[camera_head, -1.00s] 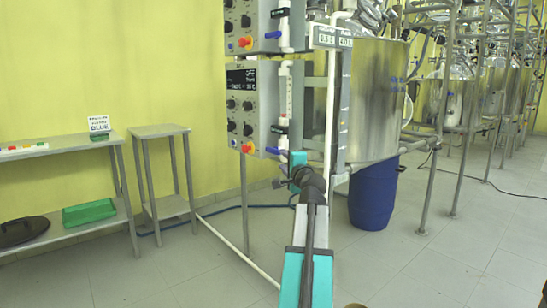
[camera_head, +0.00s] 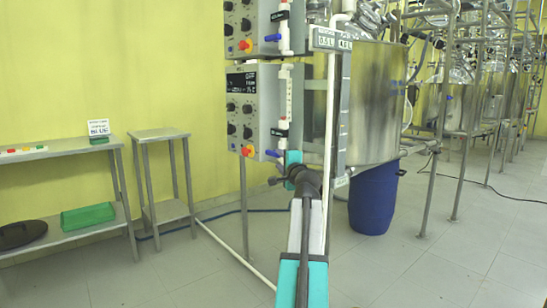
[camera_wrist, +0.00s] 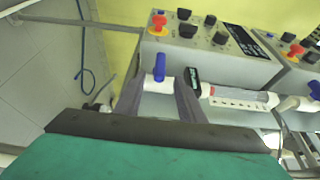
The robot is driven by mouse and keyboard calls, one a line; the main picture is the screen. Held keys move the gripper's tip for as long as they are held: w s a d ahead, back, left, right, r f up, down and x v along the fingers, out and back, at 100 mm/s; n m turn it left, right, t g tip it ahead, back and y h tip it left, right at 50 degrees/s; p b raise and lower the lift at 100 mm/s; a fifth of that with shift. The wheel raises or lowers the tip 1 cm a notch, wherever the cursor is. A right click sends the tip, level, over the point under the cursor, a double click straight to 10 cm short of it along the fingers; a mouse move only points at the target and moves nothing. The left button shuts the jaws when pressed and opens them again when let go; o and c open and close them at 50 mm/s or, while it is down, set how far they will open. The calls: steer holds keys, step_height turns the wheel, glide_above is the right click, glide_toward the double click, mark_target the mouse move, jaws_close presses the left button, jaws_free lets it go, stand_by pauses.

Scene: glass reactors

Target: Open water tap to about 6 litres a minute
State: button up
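The tap's blue lever (camera_head: 274,153) is at the lower front of the grey control box; it also shows in the wrist view (camera_wrist: 160,68), standing up from a white pipe. The clear flow tube with a scale (camera_wrist: 238,98) joins that pipe to the right; in the head view the tube (camera_head: 289,97) stands upright above the tap. The float and flow reading are too small to read. My gripper (camera_wrist: 156,84) is open, its two dark fingers apart on either side of the lever. No contact is visible. In the head view my gripper is mostly hidden behind the wrist.
The control box (camera_head: 249,107) carries knobs, a display and a red stop button (camera_head: 248,150). A steel vessel (camera_head: 376,105) and a blue drum (camera_head: 373,197) stand to the right. A steel side table (camera_head: 158,134) stands left, with clear floor before it.

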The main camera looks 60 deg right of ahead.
mark_target(273, 153)
steer(key=shift+b+x, duration=1.85)
steer(key=shift+x, duration=3.1)
jaws_close()
